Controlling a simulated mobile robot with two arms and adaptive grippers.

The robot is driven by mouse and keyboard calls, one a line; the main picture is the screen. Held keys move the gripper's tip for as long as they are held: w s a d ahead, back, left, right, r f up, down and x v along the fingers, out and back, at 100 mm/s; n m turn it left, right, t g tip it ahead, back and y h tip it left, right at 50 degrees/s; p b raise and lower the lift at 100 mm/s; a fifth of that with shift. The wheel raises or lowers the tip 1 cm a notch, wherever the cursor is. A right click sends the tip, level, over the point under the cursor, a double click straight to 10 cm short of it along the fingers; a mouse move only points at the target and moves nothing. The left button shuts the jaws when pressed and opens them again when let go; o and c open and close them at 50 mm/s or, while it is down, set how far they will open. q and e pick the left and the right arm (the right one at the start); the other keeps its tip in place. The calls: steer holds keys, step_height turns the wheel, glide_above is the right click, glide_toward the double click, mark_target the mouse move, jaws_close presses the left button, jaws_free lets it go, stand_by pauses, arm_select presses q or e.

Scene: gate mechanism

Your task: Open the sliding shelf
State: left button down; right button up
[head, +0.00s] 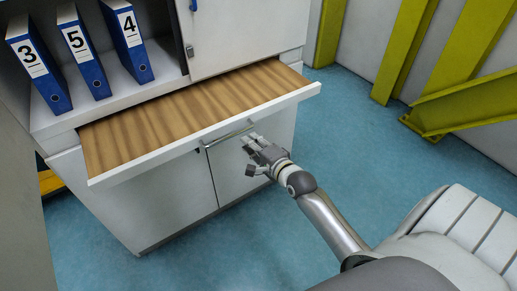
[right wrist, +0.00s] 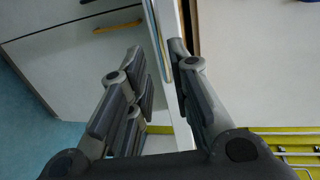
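The sliding shelf (head: 180,112) is a wood-topped board with a white front edge. It stands pulled out of the white cabinet. Its grey bar handle (head: 228,136) is on the front edge. My right gripper (head: 255,144) is at the right end of this handle. In the right wrist view my right gripper (right wrist: 155,52) has its fingers spread, with the handle bar (right wrist: 158,38) and the shelf's white front (right wrist: 168,22) between or just beyond them. The right-hand finger is close to the shelf front; contact cannot be told. My left gripper is out of view.
Blue binders numbered 3, 5 and 4 (head: 130,40) stand on the cabinet shelf at the upper left. Cabinet doors (head: 175,200) are below the sliding shelf. Yellow steel beams (head: 440,85) stand at the right. The blue floor (head: 345,130) is clear between.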

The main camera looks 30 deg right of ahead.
steer(key=shift+v, duration=1.8)
steer(key=s+a+f+n+g+b, duration=0.1)
steer(key=s+f+n+g, duration=0.3)
steer(key=f, duration=0.9)
steer(key=s+a+f+n+g+b, duration=0.15)
steer(key=s+f, duration=0.45)
steer(key=f, duration=0.6)
steer(key=s+a+f+n+g+b, duration=0.15)
steer(key=s+f+n, duration=0.3)
steer(key=f, duration=0.85)
steer(key=s+a+f+n+g, duration=0.1)
steer(key=s+f, duration=0.4)
steer(key=s, duration=0.5)
steer(key=s+a+f+n+g+b, duration=0.1)
steer(key=s+f+n+g, duration=0.3)
steer(key=s, duration=0.5)
steer(key=s+a+f+n+g, duration=0.2)
steer(key=s+f+n, duration=0.3)
steer(key=s+f, duration=0.3)
steer(key=s+a, duration=0.1)
steer(key=s, duration=0.1)
steer(key=shift+s+f+n+g, duration=0.25)
steer(key=shift+s+n+g, duration=0.05)
